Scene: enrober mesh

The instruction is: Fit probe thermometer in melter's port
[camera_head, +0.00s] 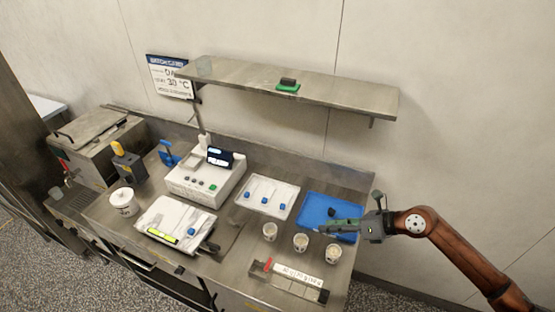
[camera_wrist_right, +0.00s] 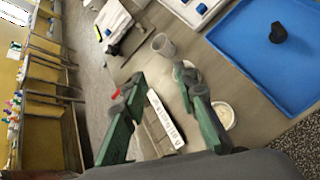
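A white machine with a lit display and buttons (camera_head: 205,182), likely the melter, stands at the middle back of the steel bench; I cannot make out its port. A white tray (camera_head: 257,208) right of it holds several small thin blue-ended items, possibly probes; which is the probe thermometer I cannot tell. My right gripper (camera_head: 343,225) hangs over the front part of the blue tray (camera_head: 318,203). In the wrist view its green fingers (camera_wrist_right: 163,88) are spread with nothing between them. A dark knob-like object (camera_wrist_right: 278,32) lies in the blue tray. My left gripper is not in view.
Several cups (camera_head: 301,242) stand in front of the trays, close to my right gripper. A labelled strip (camera_head: 298,275) lies near the bench's front edge. A shelf (camera_head: 300,93) overhangs the back.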

